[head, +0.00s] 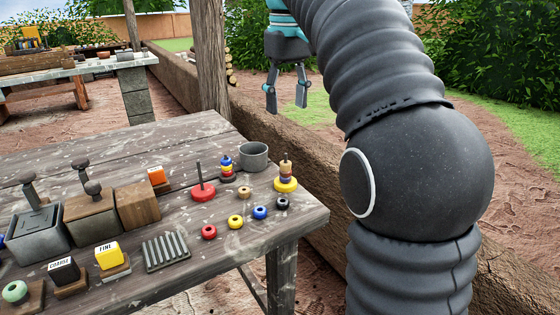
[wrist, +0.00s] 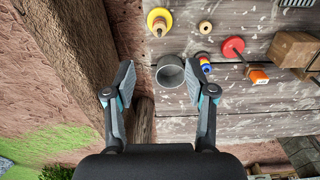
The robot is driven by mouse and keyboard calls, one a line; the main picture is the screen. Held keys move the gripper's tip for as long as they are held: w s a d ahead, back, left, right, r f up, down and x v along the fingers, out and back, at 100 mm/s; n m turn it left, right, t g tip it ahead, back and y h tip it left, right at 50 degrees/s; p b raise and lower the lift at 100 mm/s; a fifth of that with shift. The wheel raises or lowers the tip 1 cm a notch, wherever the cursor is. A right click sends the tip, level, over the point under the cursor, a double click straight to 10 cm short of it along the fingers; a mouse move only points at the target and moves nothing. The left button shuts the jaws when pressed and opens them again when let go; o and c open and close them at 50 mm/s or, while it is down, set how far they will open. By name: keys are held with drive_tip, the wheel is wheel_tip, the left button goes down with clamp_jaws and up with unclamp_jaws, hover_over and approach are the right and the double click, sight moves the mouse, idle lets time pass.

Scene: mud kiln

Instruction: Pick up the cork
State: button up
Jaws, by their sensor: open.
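I cannot make out a cork for certain. A small tan round piece (head: 244,192) lies on the plank table (head: 120,152), between the red-based peg and the yellow-based stack. It seems to be the tan piece (wrist: 205,27) at the top of the wrist view; its shape is too small to tell whether it is cork. My gripper (head: 287,99) is open and empty, in the air beyond the table's far right side. In the wrist view its fingers (wrist: 159,84) are apart, with the tan piece farther up and to the right.
A grey cup (head: 253,156) stands near the table's far edge. Around it are a red-based peg (head: 203,192), a yellow-based stack (head: 285,184) and several loose rings. Boxes with handles (head: 92,215) crowd the left.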

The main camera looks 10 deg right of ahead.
sight(286, 166)
drive_tip(key=f+b, duration=0.1)
drive_tip(key=f, duration=0.3)
drive_tip(key=f+b, duration=0.2)
drive_tip(key=f, duration=0.2)
drive_tip(key=f+b, duration=0.1)
drive_tip(key=f, duration=0.4)
drive_tip(key=shift+w+f, duration=0.1)
drive_tip(key=shift+w, duration=0.3)
drive_tip(key=c, duration=0.8)
